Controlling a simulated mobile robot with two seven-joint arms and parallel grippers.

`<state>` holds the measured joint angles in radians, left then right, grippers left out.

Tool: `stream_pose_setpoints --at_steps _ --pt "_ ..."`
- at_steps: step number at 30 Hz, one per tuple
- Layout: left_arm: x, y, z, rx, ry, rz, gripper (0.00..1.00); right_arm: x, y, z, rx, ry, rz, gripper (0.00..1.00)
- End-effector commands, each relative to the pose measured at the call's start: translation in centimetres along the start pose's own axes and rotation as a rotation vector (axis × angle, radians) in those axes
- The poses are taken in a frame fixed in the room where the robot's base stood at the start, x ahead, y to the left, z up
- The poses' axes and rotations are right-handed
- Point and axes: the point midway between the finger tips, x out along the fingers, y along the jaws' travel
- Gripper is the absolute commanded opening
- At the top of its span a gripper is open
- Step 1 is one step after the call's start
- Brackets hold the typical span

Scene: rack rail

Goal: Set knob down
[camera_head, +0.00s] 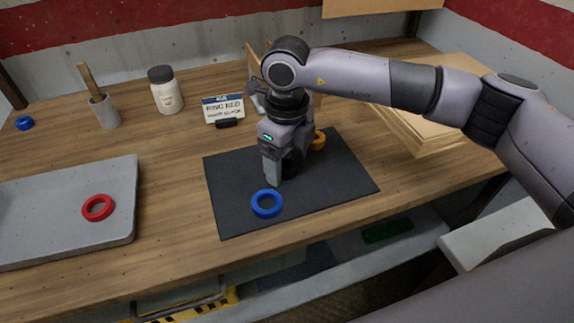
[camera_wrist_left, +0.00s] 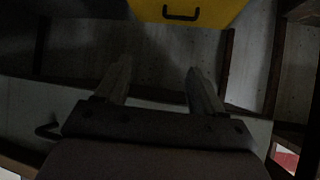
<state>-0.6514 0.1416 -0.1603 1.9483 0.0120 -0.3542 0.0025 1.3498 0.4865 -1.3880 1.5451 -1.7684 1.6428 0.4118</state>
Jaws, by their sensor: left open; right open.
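My right gripper (camera_head: 284,172) points down over the dark mat (camera_head: 340,178), its fingers low and close to the mat. It is open. A dark shape, likely the black knob (camera_head: 291,169), stands at the mat beside the near finger; the finger partly hides it, and I cannot tell whether they touch. A card (camera_head: 223,108) behind the mat reads "RING RED" with a smaller line that seems to end in "BLACK". My left gripper (camera_wrist_left: 160,85) is open and empty in the left wrist view, facing a dim area away from the tabletop objects.
A blue ring (camera_head: 267,204) lies at the mat's front, an orange ring (camera_head: 318,140) at its back. A grey tray (camera_head: 125,190) at left holds a red ring (camera_head: 97,207). A jar (camera_head: 165,92), a cup (camera_head: 105,112) and a blue ring-like piece (camera_head: 24,123) stand behind.

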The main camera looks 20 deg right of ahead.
Motion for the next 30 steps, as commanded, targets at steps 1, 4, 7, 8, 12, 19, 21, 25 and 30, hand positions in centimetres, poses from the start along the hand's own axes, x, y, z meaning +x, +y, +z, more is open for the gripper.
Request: stream_pose_setpoints --at_steps 1,4,7,8,12,19,21,25,30 --pt "0.0 0.0 0.0 0.0 0.0 -0.001 0.68 0.0 0.0 0.0 0.0 0.0 0.0 0.74" --pt "0.0 -0.1 0.0 0.0 0.001 -0.001 0.68 0.0 0.0 0.0 0.0 0.0 0.0 0.74" --pt "0.0 -0.1 0.0 0.0 0.001 -0.002 0.68 0.0 0.0 0.0 0.0 0.0 0.0 0.48" --pt "0.0 -0.1 0.0 -0.001 0.001 -0.002 0.68 0.0 0.0 0.0 0.0 0.0 0.0 0.38" --pt "0.0 -0.1 0.0 -0.001 0.001 -0.002 0.68 0.0 0.0 0.0 0.0 -0.001 0.0 0.12" --pt "0.0 -0.1 -0.1 -0.003 0.002 -0.002 0.68 -0.1 0.0 0.0 0.0 -0.001 0.0 0.12" --pt "0.1 -0.1 -0.1 -0.003 0.003 -0.002 0.68 -0.3 0.0 0.0 0.0 -0.002 0.0 0.12" --pt "0.1 -0.1 -0.1 -0.003 0.003 -0.002 0.68 -1.3 0.0 0.1 0.0 -0.003 0.0 0.12" --pt "0.2 -0.1 0.0 -0.003 0.004 -0.002 0.68 -4.3 0.0 0.1 -0.001 -0.006 -0.001 0.12"
